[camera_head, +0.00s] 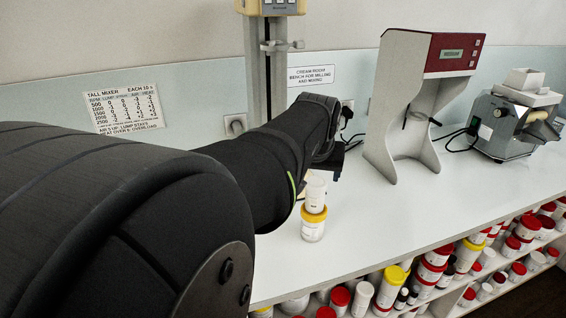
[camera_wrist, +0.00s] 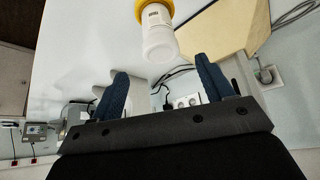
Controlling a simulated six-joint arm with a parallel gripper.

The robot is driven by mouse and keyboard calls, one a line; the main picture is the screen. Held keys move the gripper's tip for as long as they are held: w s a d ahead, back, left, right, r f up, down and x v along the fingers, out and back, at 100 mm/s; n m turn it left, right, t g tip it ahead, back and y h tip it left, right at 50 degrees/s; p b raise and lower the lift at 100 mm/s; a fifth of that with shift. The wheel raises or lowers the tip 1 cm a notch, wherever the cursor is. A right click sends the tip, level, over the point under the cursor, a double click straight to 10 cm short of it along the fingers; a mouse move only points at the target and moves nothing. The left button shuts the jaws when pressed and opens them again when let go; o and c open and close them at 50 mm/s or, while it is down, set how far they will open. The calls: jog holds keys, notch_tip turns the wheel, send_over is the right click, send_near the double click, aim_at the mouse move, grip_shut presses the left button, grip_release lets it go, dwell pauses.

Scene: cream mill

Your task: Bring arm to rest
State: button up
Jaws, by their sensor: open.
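My gripper (camera_wrist: 162,66) is open, with its two blue fingers spread wide and nothing between them in the wrist view. A small white container (camera_wrist: 159,40) stands just beyond the fingertips, apart from them as far as I can tell. In the head view the white container (camera_head: 315,190) sits upright on a jar with a yellow lid (camera_head: 313,224) on the white bench. My black arm reaches across the head view from the lower left and hides most of the gripper there.
A tall mixer column (camera_head: 262,85) stands at the back wall, partly hidden by my arm. A grey stand with a red head (camera_head: 452,54) and a grey mill (camera_head: 500,125) stand to the right. The bench (camera_head: 425,205) is clear front right. Shelves of jars lie below.

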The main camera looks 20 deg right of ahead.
aim_at(316, 183)
jog(key=shift+v, duration=1.1)
jog(key=x, duration=1.1)
jog(key=shift+w+d+f, duration=0.2)
jog(key=shift+w, duration=0.1)
jog(key=shift+r, duration=0.6)
jog(key=shift+s+f, duration=0.1)
jog(key=shift+f, duration=0.05)
